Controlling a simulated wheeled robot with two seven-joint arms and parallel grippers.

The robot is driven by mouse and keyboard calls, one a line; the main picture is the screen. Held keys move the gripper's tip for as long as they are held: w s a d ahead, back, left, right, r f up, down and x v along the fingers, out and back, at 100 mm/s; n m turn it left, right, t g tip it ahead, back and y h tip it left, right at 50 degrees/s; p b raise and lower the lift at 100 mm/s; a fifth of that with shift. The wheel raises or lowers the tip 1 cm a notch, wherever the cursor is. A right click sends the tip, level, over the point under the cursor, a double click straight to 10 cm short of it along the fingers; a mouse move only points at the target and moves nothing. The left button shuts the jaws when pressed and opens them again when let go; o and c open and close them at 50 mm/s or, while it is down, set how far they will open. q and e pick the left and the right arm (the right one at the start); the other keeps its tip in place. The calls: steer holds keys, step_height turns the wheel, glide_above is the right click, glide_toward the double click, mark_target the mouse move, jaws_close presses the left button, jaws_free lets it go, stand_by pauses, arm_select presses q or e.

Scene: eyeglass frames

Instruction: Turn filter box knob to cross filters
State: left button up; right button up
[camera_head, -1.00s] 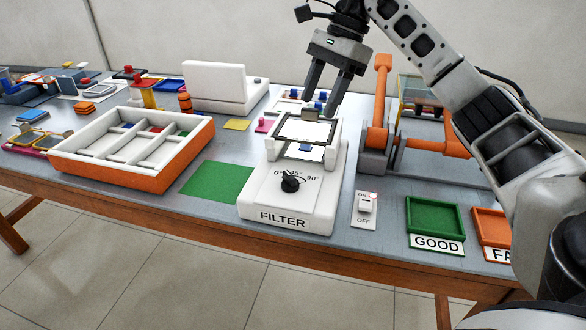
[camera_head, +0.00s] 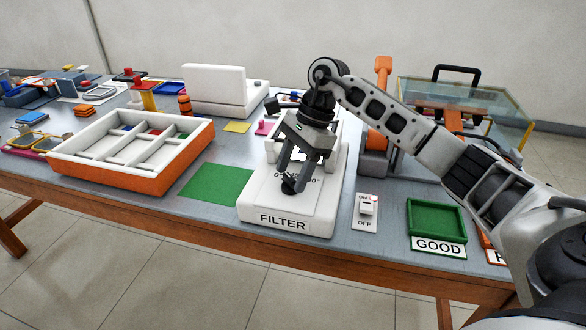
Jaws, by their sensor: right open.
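The white filter box (camera_head: 262,203) labelled FILTER stands at the front middle of the table. Its black knob (camera_head: 289,186) sits on the sloped front panel, with the degree marks partly hidden behind my gripper. My right gripper (camera_head: 291,178) points down at the knob, its fingers open and appearing to be on either side of it. I cannot tell whether the fingers touch the knob. The upper part of the filter box is mostly hidden behind my right gripper and wrist. My left gripper is not in view.
A small ON/OFF switch (camera_head: 366,211) stands right of the filter box. A green GOOD tray (camera_head: 437,244) is farther right. A green mat (camera_head: 216,182) and a divided orange-white tray (camera_head: 109,179) lie to the left. An orange lever fixture (camera_head: 383,75) stands behind.

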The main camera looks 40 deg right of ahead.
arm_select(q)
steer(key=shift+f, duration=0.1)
arm_select(e)
steer(key=c, duration=1)
